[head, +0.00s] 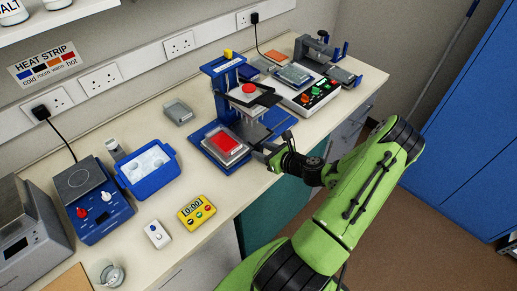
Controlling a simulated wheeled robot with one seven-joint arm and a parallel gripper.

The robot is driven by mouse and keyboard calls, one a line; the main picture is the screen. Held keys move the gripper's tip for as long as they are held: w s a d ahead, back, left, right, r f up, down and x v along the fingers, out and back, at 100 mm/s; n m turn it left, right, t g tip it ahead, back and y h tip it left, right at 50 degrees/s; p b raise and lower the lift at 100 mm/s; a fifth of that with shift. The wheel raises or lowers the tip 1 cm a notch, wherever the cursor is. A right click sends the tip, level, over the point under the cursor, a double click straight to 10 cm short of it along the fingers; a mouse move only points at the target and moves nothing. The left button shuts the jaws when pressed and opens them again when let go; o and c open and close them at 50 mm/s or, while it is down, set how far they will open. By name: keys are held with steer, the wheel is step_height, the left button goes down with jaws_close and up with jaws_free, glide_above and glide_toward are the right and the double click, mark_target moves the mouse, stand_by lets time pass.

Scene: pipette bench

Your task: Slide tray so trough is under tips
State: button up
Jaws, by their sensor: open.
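A blue pipetting stand (222,74) with a red knob (248,89) on its dark head stands at the bench's middle. Pale tips (254,130) hang below the head, partly hidden by it. A trough with red contents (225,142) sits on a grey tray (213,150) on the stand's blue base, in front and to the left of the tips. My gripper (265,152) is open at the tray's right side, close to its edge. I cannot tell whether it touches the tray.
A yellow timer (197,212), a small white device (157,234) and a blue ice tub (147,172) stand to the left. A controller with coloured knobs (306,98) stands behind right. Bare bench lies left of the stand.

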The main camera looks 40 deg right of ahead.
steer(key=shift+x, duration=1.5)
jaws_close()
